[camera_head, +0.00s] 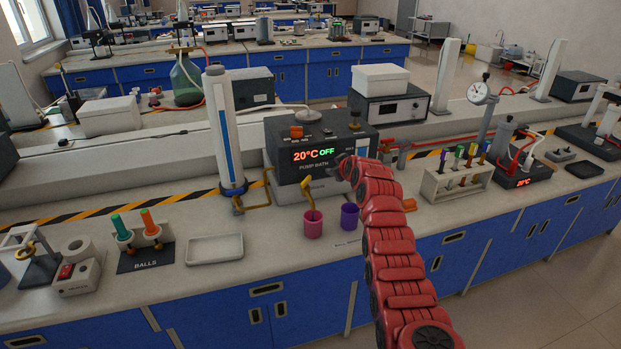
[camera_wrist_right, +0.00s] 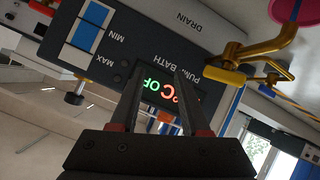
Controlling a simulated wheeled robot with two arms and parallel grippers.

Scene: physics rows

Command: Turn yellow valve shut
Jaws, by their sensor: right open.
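The yellow valve handle (camera_wrist_right: 225,78) sits on a brass tap (camera_wrist_right: 268,52) at the front of the pump bath (camera_wrist_right: 150,45), by the word DRAIN, in the right wrist view. In the head view the tap (camera_head: 311,203) points down over a pink cup (camera_head: 313,226). The pump bath (camera_head: 288,165) display reads 20°C OFF. My right gripper (camera_wrist_right: 159,78) is open and empty, its fingers in front of the display and apart from the yellow handle. In the head view it (camera_head: 338,168) is at the bath's right front, partly hidden by my red arm. My left gripper is not in view.
A purple cup (camera_head: 349,216) stands right of the pink cup. A tall white-and-blue column (camera_head: 225,130) stands left of the bath. A white tray (camera_head: 214,249) lies to the left, and a tube rack (camera_head: 455,182) stands to the right. The bench front near the cups is clear.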

